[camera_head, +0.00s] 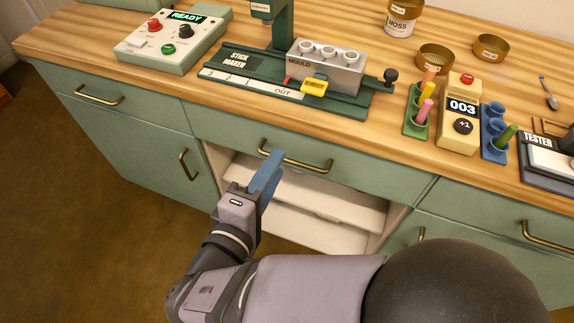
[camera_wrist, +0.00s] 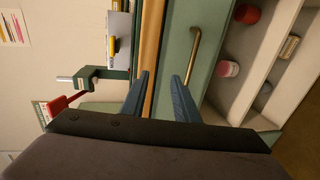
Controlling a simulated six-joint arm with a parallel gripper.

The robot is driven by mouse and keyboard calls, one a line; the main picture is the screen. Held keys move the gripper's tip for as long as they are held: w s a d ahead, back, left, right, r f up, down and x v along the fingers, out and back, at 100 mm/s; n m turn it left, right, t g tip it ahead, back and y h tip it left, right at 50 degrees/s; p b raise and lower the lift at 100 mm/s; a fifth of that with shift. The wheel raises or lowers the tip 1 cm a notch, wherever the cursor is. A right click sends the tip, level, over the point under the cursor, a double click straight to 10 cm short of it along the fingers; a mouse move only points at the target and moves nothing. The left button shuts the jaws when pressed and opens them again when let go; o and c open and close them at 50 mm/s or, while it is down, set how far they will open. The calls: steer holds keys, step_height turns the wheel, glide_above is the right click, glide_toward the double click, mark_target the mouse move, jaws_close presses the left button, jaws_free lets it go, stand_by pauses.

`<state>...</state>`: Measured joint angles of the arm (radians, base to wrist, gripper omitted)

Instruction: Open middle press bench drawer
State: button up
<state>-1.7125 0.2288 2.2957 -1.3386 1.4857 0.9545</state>
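The middle drawer (camera_head: 372,172) is a green front under the worktop and looks shut, flush with its neighbours. Its brass bar handle (camera_head: 305,165) runs across it. My gripper (camera_head: 275,153) has blue fingers and overlaps the left part of the handle in the head view. In the wrist view my gripper (camera_wrist: 160,74) is open, with a clear gap between its fingers. The handle (camera_wrist: 194,50) shows there just past the right fingertip, not between the fingers. I cannot tell whether the finger touches it.
Open shelves (camera_head: 325,207) lie below the drawer; the wrist view shows a red jar (camera_wrist: 247,14) and a pink-and-white jar (camera_wrist: 228,68) there. A left drawer handle (camera_head: 100,96) and a cupboard handle (camera_head: 188,165) flank it. The stick maker (camera_head: 235,60) stands on the worktop above.

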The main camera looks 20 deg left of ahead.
step_height(320, 180, down, 7)
steer(key=x, duration=0.7)
steer(key=shift+w, duration=0.2)
steer(key=shift+r, duration=0.1)
jaws_close()
